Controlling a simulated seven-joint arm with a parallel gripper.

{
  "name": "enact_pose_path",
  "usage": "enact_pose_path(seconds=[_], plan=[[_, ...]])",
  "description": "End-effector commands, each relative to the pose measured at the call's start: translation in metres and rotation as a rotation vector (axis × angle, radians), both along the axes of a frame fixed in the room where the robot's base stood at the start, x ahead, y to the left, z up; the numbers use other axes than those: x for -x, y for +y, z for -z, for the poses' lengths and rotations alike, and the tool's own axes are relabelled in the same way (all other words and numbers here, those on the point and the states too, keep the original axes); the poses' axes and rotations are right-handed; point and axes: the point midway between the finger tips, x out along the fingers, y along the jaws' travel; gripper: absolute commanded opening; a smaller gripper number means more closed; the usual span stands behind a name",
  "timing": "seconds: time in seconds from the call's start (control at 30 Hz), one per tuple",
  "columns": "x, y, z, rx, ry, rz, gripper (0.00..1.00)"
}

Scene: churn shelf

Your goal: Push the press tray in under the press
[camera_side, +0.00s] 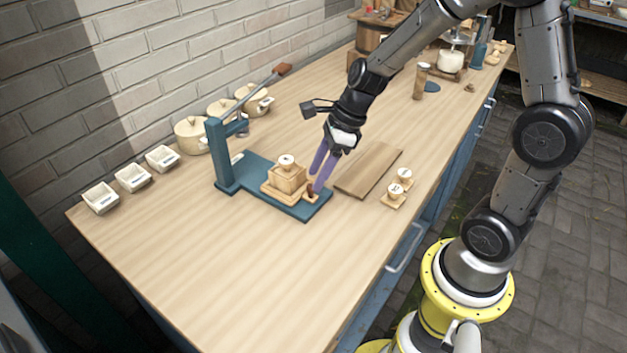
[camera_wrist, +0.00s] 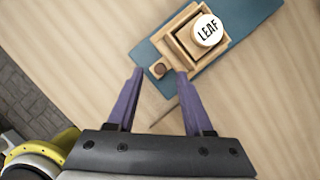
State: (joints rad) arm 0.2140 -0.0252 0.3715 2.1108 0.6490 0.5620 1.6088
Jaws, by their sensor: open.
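The press (camera_side: 222,155) is a blue stand with a long lever and a flat blue base (camera_side: 312,210). The wooden press tray (camera_side: 270,192) sits on the base, out in front of the upright. It carries a square wooden mould with a round top marked LEAF, clear in the wrist view (camera_wrist: 207,31). A small brown knob (camera_side: 311,188) stands at the tray's near end and also shows in the wrist view (camera_wrist: 159,69). My gripper (camera_side: 317,180) is open, its purple fingers pointing down at the knob. In the wrist view (camera_wrist: 160,74) the knob appears between the fingertips; contact cannot be told.
A wooden board (camera_side: 368,170) lies right of the base, with two small stamped wooden pieces (camera_side: 394,198) beside it. White dishes (camera_side: 132,178) and lidded pots (camera_side: 192,135) line the wall. The front left of the table is clear.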

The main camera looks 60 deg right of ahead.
Motion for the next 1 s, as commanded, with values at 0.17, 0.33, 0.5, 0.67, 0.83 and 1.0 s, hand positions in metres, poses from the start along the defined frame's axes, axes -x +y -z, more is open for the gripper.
enact_pose_path(seconds=[0.17, 0.33, 0.5, 0.67, 0.83, 1.0], plan=[[-0.006, 0.006, 0.019, -0.002, 0.002, -0.002, 0.51], [-0.008, 0.008, 0.026, 0.000, 0.000, -0.001, 0.51], [-0.008, 0.008, 0.026, 0.000, -0.002, -0.001, 0.51], [-0.008, 0.008, 0.026, 0.000, -0.002, -0.001, 0.37], [-0.008, 0.008, 0.026, 0.000, -0.002, -0.001, 0.06], [-0.008, 0.008, 0.026, 0.000, -0.001, -0.001, 0.00]])
